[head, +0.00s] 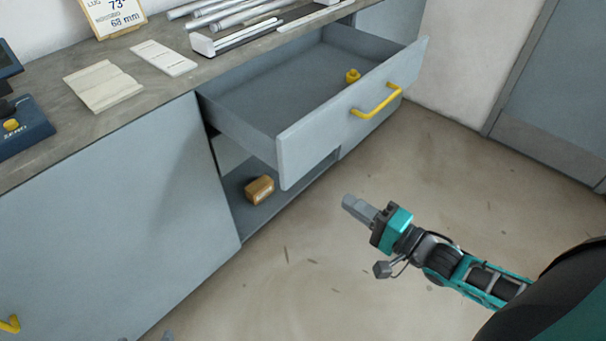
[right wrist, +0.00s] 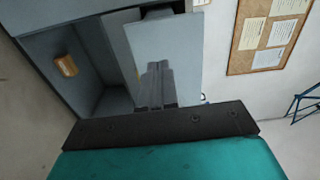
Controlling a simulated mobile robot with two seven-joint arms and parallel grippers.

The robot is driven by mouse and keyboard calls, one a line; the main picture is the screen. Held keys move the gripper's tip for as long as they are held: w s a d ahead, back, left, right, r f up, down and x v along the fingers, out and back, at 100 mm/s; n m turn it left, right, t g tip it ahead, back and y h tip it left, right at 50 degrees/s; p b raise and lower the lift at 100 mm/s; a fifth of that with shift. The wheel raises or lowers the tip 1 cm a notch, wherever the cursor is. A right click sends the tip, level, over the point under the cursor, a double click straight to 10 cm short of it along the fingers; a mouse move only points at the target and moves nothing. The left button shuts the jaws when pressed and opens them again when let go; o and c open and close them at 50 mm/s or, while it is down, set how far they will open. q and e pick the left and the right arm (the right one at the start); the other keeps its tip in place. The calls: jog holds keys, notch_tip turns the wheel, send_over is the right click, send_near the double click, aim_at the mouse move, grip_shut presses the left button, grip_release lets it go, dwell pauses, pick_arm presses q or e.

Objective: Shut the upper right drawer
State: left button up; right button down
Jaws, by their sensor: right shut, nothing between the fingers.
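The upper right drawer (head: 240,104) is pulled well out of the grey cabinet. Its pale front panel (head: 310,140) carries a yellow bar handle (head: 377,101). A small yellow object (head: 352,76) lies inside the drawer. My right gripper (head: 347,203) is shut and empty, over the floor in front of the drawer and apart from it. In the right wrist view its fingers (right wrist: 157,80) point at the drawer front (right wrist: 170,45), overlapping it in the picture. Only small grey tips, probably my left gripper (head: 146,338), show at the bottom edge of the head view.
Below the drawer, an open compartment holds a brown box (head: 259,189), also seen in the right wrist view (right wrist: 65,65). The worktop (head: 95,125) bears metal bars, cards and a blue device (head: 20,130). The floor (head: 320,275) in front is clear. A notice board (right wrist: 242,60) hangs on the wall.

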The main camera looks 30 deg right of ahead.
jog(key=w, duration=0.1)
jog(key=b, duration=0.1)
send_near(292, 165)
jog(key=x, duration=0.5)
jog(key=shift+w+a+r, duration=0.1)
jog(key=shift+w+a, duration=0.3)
jog(key=shift+w, duration=0.4)
jog(key=shift+w+b, duration=0.1)
jog(key=shift+b, duration=0.2)
